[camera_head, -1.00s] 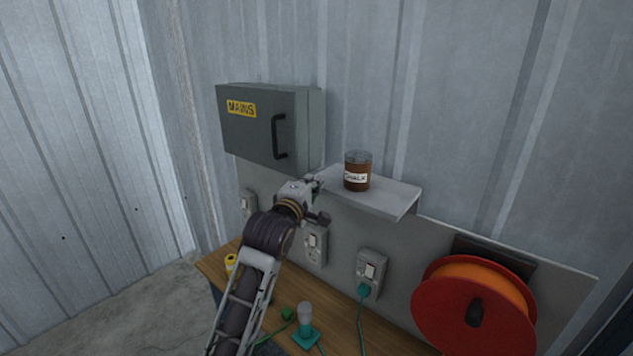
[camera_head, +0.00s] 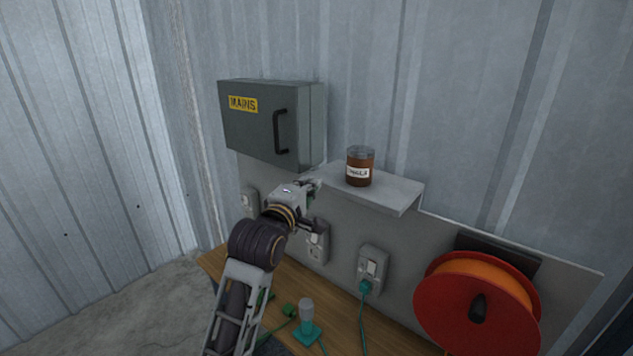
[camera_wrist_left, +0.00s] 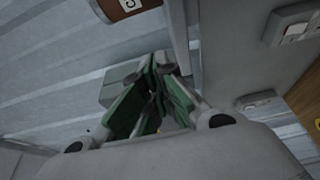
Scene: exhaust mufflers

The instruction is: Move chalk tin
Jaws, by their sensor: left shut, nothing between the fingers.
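The chalk tin (camera_head: 360,170) is a brown jar with a greyish clear top and a white label. It stands upright on the small grey shelf (camera_head: 395,192) on the wall. Its lower part also shows at the top edge of the left wrist view (camera_wrist_left: 118,8). My left gripper (camera_head: 316,184) is at the left end of the shelf, left of the tin and apart from it. Its green-padded fingers (camera_wrist_left: 160,90) are together in the left wrist view, with nothing held. My right gripper is not in view.
A grey mains box (camera_head: 252,135) with a black handle hangs just left of the shelf, close to my left gripper. Switched sockets (camera_head: 373,268) sit below. A red cable reel (camera_head: 460,325) is at the lower right. A wooden bench (camera_head: 385,330) runs underneath.

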